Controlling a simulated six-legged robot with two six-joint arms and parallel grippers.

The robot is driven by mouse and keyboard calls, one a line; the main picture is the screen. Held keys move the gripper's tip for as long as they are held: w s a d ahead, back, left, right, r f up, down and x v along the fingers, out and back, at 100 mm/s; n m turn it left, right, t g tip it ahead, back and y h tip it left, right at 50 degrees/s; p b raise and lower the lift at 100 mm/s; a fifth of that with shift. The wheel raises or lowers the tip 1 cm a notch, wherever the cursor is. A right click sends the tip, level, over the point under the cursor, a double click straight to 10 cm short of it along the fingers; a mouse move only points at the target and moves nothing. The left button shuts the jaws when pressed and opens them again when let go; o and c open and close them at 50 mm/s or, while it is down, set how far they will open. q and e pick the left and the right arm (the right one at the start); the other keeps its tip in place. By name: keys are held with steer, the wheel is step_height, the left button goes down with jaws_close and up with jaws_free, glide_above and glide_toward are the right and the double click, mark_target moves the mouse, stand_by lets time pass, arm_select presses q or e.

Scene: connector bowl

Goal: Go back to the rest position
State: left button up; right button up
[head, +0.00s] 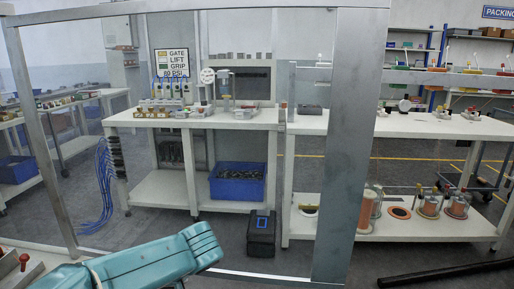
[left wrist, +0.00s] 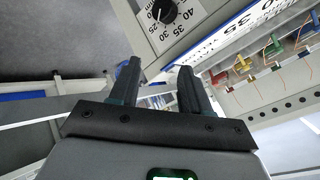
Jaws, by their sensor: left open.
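My left gripper (left wrist: 157,82) shows in the left wrist view with its two dark fingers apart. Nothing is between the fingers. A panel with a black dial knob (left wrist: 164,11) and numbers stands beyond the fingertips. In the head view a teal part of my left arm reaches in from the lower left, above the floor and short of the benches; the gripper's fingers cannot be made out there. My right gripper is in neither view.
A metal frame post (head: 352,150) stands ahead. Behind it are a white workbench (head: 255,119) with small fixtures, a blue bin (head: 237,192) on its lower shelf and a dark box (head: 262,238) on the floor. Coloured clips on a rail (left wrist: 245,64) show right of the gripper. A black bar (head: 445,273) lies at lower right.

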arm_select(q)
steer(key=s+d+f+m+g+h, duration=0.1)
steer(key=s+d+f+m+h, duration=0.2)
steer(key=f, duration=0.8)
steer(key=s+d+f+m+g+h, duration=0.2)
steer(key=s+d+f+h, duration=0.2)
steer(key=f, duration=0.8)
steer(key=s+d+f+n+h, duration=0.1)
steer(key=s+d+f+h, duration=0.2)
steer(key=s+f, duration=0.4)
steer(key=s+d+f+h, duration=0.2)
steer(key=s+f+h, duration=0.1)
steer(key=s+f, duration=0.45)
step_height(320, 180, up, 17)
steer(key=t+p, duration=0.1)
steer(key=p, duration=1.5)
steer(key=shift+s+a+f+p, duration=0.2)
steer(key=shift+s+p, duration=0.1)
steer(key=shift+s, duration=0.15)
